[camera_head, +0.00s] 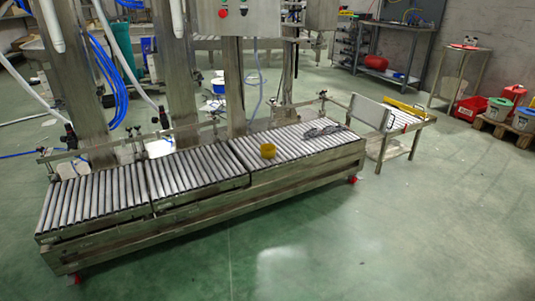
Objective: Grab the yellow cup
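My gripper is not in view.
A grey metal object (322,130) lies on the rollers right of the cup. A small table (400,150) stands off the conveyor's right end. Posts (232,85) and a side rail run along the back. The green floor (300,245) in front is clear.

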